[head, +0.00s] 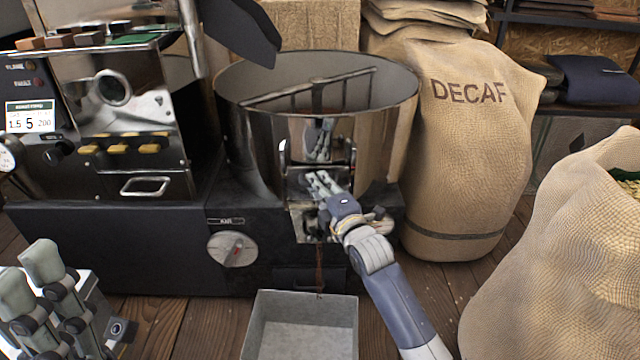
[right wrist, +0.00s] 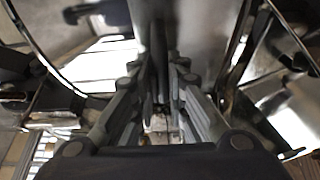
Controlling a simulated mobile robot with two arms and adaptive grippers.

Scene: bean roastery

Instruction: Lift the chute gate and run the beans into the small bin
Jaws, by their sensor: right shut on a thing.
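The metal chute gate (head: 297,184) is on the front of the round steel cooling drum (head: 270,135). My right gripper (head: 318,184) is shut on the gate; its fingers hide the exact grip. In the right wrist view the fingers (right wrist: 163,95) close on a narrow upright grey piece. The small grey bin (head: 350,318) stands on the floor below the chute, and its visible inside looks empty. A thin reddish-brown strand hangs from the chute to the bin's back rim; I cannot tell whether it is beans. My left gripper (head: 30,275) is open and empty at the lower left.
The roaster (head: 120,120) with its dial panel stands at the left on a dark base that has a round knob (head: 233,248). A DECAF sack (head: 465,150) stands right of the drum, and another sack (head: 560,270) is nearer. Wooden floor is clear around the bin.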

